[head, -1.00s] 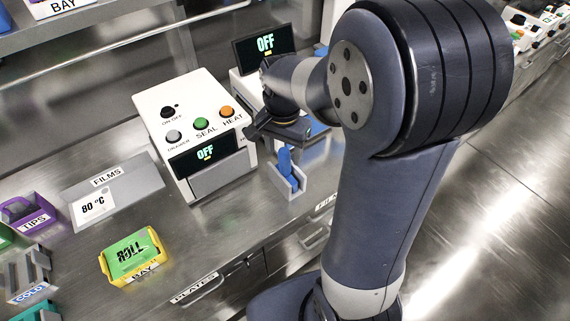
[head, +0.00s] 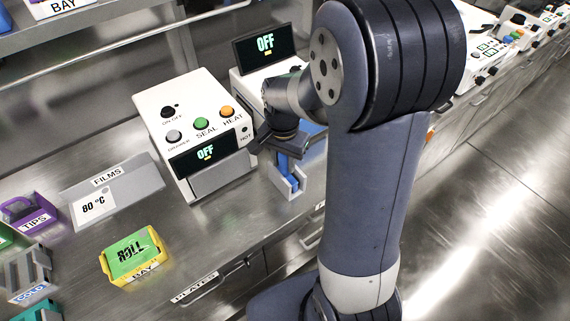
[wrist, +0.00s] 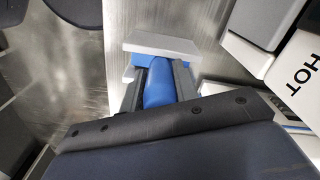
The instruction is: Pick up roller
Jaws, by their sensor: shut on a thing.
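The blue roller (head: 284,166) stands in a small pale grey holder (head: 291,191) on the steel bench, just right of the white sealer. My gripper (head: 284,150) is over the holder, shut on the upper part of the roller. In the wrist view, the roller (wrist: 158,88) lies between the two dark fingers, and the holder (wrist: 160,45) shows beyond it. The roller still appears to be within the holder; its lower end is hidden.
The white sealer (head: 172,113) with buttons and an OFF display stands close left of my gripper. A second OFF display (head: 264,45) is behind. Left are a films tray (head: 140,180) and a yellow bay with a green ROLL block (head: 131,255).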

